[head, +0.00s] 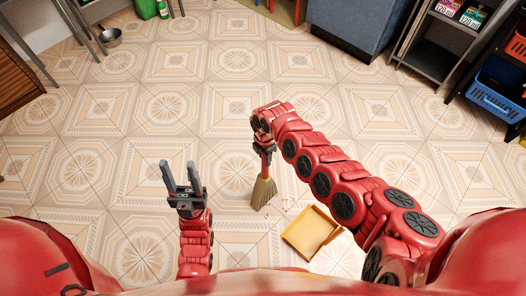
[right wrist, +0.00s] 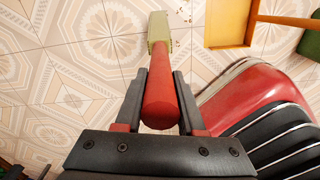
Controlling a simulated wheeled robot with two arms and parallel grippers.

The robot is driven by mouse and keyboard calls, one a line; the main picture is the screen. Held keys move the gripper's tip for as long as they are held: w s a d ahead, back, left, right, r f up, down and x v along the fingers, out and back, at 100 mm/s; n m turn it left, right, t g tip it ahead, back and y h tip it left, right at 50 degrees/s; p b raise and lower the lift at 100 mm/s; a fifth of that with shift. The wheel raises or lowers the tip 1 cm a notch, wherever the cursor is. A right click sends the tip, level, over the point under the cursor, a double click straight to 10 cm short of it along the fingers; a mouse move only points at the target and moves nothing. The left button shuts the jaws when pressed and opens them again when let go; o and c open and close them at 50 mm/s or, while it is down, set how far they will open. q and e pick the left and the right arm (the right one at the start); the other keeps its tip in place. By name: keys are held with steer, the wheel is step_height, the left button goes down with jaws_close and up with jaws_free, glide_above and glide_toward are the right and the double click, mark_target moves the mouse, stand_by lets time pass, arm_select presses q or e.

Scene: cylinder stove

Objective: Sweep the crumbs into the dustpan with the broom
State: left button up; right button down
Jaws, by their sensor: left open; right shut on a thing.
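The broom has a red handle and straw-coloured bristles (head: 263,192); it points down at the tiled floor in the middle of the head view. My right gripper (head: 266,150) is shut on its handle, which also shows between the fingers in the right wrist view (right wrist: 160,98). Small crumbs (head: 286,209) lie on the floor just right of the bristles; a few show in the right wrist view (right wrist: 183,14). The orange-yellow dustpan (head: 311,233) lies on the floor right of the crumbs, partly beside my right arm. My left gripper (head: 179,172) is open and empty, left of the broom.
A metal bowl (head: 110,37) and a green bottle (head: 145,8) stand at the far left. A blue-grey cabinet (head: 350,28) is at the back. A blue basket (head: 492,98) sits on a shelf at right. The floor around the broom is mostly clear.

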steer(key=shift+s+d+r+p, duration=0.1)
steer(key=shift+s+d+p, duration=0.75)
steer(key=shift+p, duration=1)
steer(key=s+d+p, duration=0.9)
steer(key=s+d, duration=0.1)
steer(key=shift+s+d, duration=0.2)
steer(key=shift+s, duration=0.1)
stand_by(0.5)
